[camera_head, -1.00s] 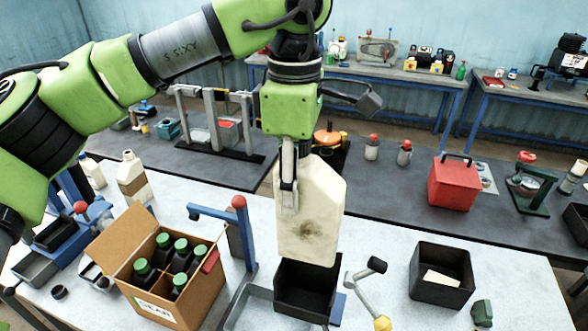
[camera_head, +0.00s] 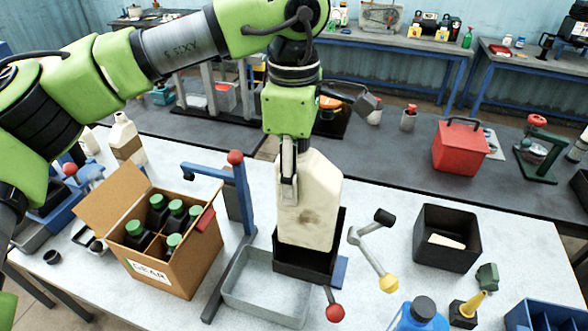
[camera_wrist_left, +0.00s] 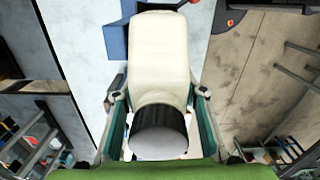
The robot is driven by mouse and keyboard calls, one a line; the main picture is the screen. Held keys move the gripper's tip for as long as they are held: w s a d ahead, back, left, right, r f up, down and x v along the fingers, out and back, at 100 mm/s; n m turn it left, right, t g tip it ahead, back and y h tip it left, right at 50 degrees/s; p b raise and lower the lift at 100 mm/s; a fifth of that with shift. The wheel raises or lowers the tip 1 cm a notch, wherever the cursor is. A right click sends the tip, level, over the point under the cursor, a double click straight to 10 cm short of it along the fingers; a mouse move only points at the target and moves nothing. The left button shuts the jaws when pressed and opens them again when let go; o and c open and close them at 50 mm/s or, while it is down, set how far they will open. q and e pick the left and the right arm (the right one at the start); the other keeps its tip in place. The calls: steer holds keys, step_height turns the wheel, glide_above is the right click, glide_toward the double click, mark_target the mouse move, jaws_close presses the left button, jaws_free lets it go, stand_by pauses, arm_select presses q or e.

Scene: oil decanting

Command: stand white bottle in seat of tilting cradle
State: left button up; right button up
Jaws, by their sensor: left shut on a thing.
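The white bottle (camera_head: 310,205) is a cream jug with a dark smudge. It is upright, and its lower part is inside the black open box seat (camera_head: 305,265) of the tilting cradle. The box's front wall hides its base, so I cannot tell whether it rests on the floor of the seat. My left gripper (camera_head: 289,185) is shut on the bottle near its top. In the left wrist view the bottle (camera_wrist_left: 160,55) lies between the two fingers, with its dark-collared cap (camera_wrist_left: 160,130) nearest the camera. My right gripper is not in view.
A grey tray (camera_head: 265,290) stands in front of the cradle. A blue post with a red knob (camera_head: 235,157) is left of it, and a crank lever (camera_head: 375,260) right. A carton of green-capped bottles (camera_head: 160,245) is farther left. A black bin (camera_head: 445,240) stands right.

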arm_select(q)
step_height(320, 180, down, 6)
steer(key=b, duration=0.4)
steer(key=shift+s+f+b, duration=0.1)
steer(key=shift+s+b, duration=0.05)
steer(key=shift+b, duration=0.15)
steer(key=shift+f, duration=0.1)
steer(key=o, duration=1.4)
steer(key=shift+w+d, duration=0.1)
steer(key=shift+w, duration=0.2)
steer(key=shift+s, duration=0.15)
